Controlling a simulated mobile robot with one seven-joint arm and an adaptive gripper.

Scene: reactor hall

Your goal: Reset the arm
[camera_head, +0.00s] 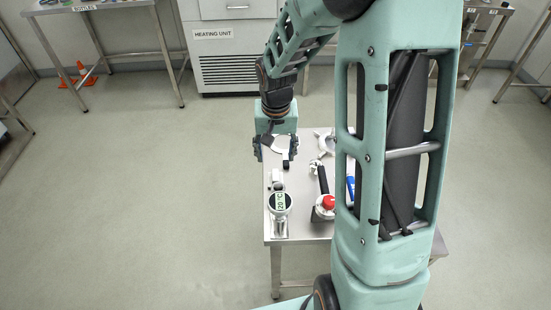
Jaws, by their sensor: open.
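My arm reaches out from the lower right of the head view, over the near steel table. My gripper (273,158) hangs at the arm's end, above the table's left part. Its two dark fingers are spread apart and I see nothing held between them. A pale rounded piece shows between or behind the fingers; I cannot tell what it is. My upper arm link hides the right part of the table.
The steel table (269,226) holds a gauge with a green display (281,202), a red knob (328,202), a black-handled tool (323,180) and a blue item (350,188). A heating unit (236,52) and a side table (100,4) stand behind.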

